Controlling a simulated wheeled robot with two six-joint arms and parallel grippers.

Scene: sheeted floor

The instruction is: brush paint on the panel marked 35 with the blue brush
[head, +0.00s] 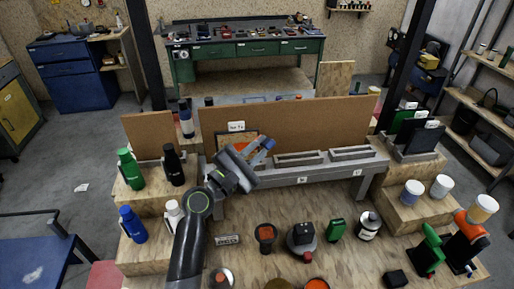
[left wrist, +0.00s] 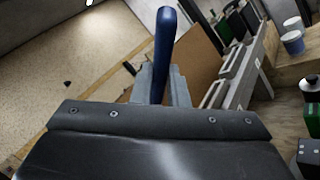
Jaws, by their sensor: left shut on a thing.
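My left gripper (head: 250,164) is shut on the blue brush (head: 266,144) in front of the back board. The brush's blue handle (left wrist: 165,45) rises between the gripper's fingers in the left wrist view. Its bristles are hidden from both views. A small framed panel (head: 222,140) stands behind the gripper, under a white label (head: 236,126) too small to read surely. Orange shows on its face, partly covered by the gripper and brush. I cannot tell whether the brush touches it. My right gripper is not in view.
A grey slotted rack (head: 300,175) runs along the brown board (head: 310,125). Bottles, including a green one (head: 130,168), stand on wooden steps at left. A round container with orange inside (head: 316,284), a green box (head: 336,228) and white tubs (head: 411,193) occupy the bench.

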